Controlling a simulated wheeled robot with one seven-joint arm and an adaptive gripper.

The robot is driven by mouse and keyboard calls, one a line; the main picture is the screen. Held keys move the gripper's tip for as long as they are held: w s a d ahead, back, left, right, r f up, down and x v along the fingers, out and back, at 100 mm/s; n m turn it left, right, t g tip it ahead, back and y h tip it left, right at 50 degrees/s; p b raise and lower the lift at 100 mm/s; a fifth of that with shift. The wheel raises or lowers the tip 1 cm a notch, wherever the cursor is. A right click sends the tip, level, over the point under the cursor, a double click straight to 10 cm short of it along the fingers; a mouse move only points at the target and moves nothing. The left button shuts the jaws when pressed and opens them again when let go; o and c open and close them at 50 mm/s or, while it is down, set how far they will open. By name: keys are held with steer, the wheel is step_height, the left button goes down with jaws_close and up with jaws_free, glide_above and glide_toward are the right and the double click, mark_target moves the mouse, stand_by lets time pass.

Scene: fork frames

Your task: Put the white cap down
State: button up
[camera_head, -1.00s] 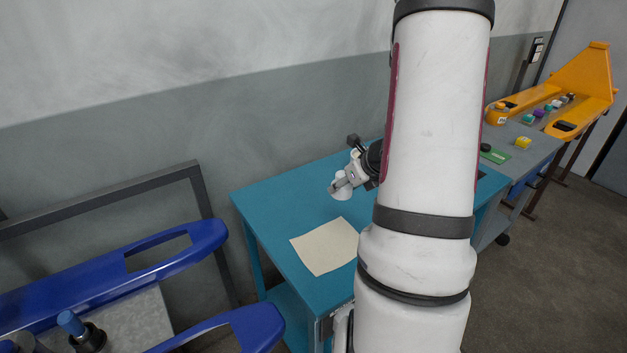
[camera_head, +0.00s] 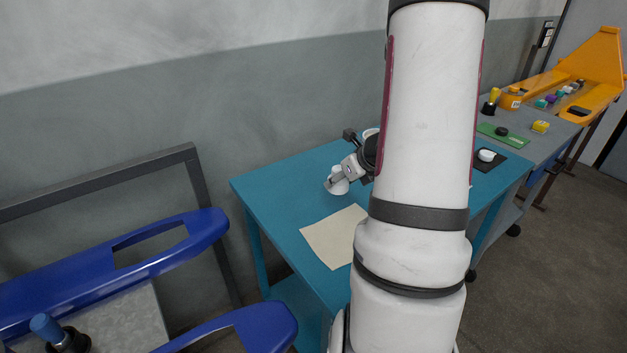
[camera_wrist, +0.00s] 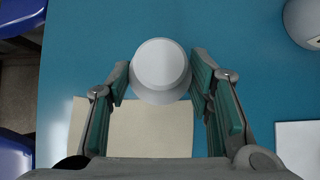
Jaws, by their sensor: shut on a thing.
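The white cap (camera_wrist: 160,68) is a round, pale cup-like piece between the two fingers of my gripper (camera_wrist: 160,84) in the wrist view. My gripper is shut on it. In the head view, the cap (camera_head: 338,187) is below my gripper (camera_head: 341,180), over the left part of the blue table (camera_head: 284,192). I cannot tell whether its bottom touches the table. A beige sheet (camera_head: 331,237) lies just in front of it; it also shows below the cap in the wrist view (camera_wrist: 135,135).
A white piece (camera_head: 487,155) sits on a black mat on the table's right. Another pale round thing (camera_wrist: 306,20) is at the wrist view's top right. A grey bench (camera_head: 535,142) and orange rack (camera_head: 590,65) stand right, a blue rack (camera_head: 190,240) left.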

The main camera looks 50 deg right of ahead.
steer(key=shift+b+x, duration=0.45)
steer(key=shift+x, duration=0.5)
steer(key=w+d+p, duration=0.1)
steer(key=w+d, duration=0.2)
steer(key=w, duration=0.1)
steer(key=w+d+f+p, duration=0.1)
steer(key=w+d, duration=0.1)
steer(key=w, duration=0.2)
steer(key=w+d+p, duration=0.1)
steer(key=w+d, duration=0.2)
steer(key=w, duration=0.1)
steer(key=shift+w+d+f+p, duration=0.25)
steer(key=shift+d+p, duration=0.05)
steer(key=shift+w+d+f, duration=0.1)
steer(key=shift+w+f, duration=0.1)
steer(key=shift+f, duration=1.6)
steer(key=o, duration=1)
steer(key=shift+r, duration=0.1)
